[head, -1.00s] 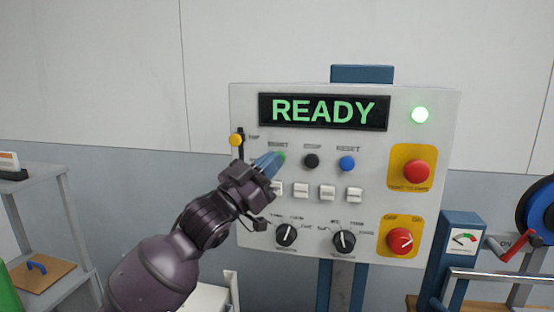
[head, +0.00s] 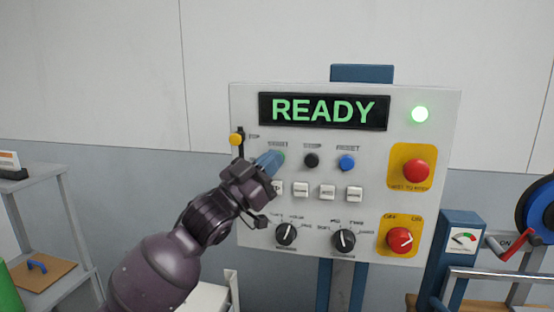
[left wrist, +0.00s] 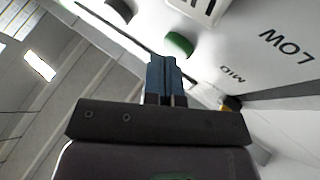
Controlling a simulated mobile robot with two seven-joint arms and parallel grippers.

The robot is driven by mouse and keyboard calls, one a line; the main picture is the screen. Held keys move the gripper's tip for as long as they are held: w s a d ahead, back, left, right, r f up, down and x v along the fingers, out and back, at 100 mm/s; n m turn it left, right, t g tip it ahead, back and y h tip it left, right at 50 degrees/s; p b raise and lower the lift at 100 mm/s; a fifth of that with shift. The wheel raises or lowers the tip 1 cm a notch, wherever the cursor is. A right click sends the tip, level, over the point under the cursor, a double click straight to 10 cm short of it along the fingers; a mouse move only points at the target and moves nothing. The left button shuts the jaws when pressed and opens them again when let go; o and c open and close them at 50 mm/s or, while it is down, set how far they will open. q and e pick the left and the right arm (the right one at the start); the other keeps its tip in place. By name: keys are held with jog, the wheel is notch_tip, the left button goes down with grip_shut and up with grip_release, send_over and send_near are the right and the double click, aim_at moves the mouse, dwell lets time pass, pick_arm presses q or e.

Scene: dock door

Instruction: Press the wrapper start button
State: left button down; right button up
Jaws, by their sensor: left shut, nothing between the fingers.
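The control panel (head: 245,105) is a pale box with a display reading READY (head: 323,111) and a lit green lamp (head: 420,114). The green start button (head: 281,157) sits left of the black stop button (head: 311,160) and the blue reset button (head: 347,162). My left gripper (head: 270,161) is shut and empty, its blue fingers in front of the start button and covering part of it. In the left wrist view the green button (left wrist: 179,44) shows just beyond the fingertips (left wrist: 162,59). I cannot tell whether they touch. My right gripper is not in view.
The panel also holds a red button on yellow (head: 416,171), a red rotary switch (head: 400,239), white keys (head: 327,192) and black knobs (head: 343,240). A yellow-knobbed lever (head: 236,139) stands at its left edge. A grey shelf (head: 62,205) is at left.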

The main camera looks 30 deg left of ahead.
pick_arm(q)
jog(key=shift+w, duration=0.15)
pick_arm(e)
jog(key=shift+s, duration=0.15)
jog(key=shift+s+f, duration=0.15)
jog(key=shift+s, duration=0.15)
pick_arm(q)
jog(key=shift+s+d+p, duration=0.2)
jog(key=shift+s+p, duration=0.25)
jog(key=shift+s, duration=0.4)
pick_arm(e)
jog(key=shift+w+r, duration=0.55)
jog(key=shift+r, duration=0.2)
pick_arm(q)
jog(key=shift+s, duration=0.15)
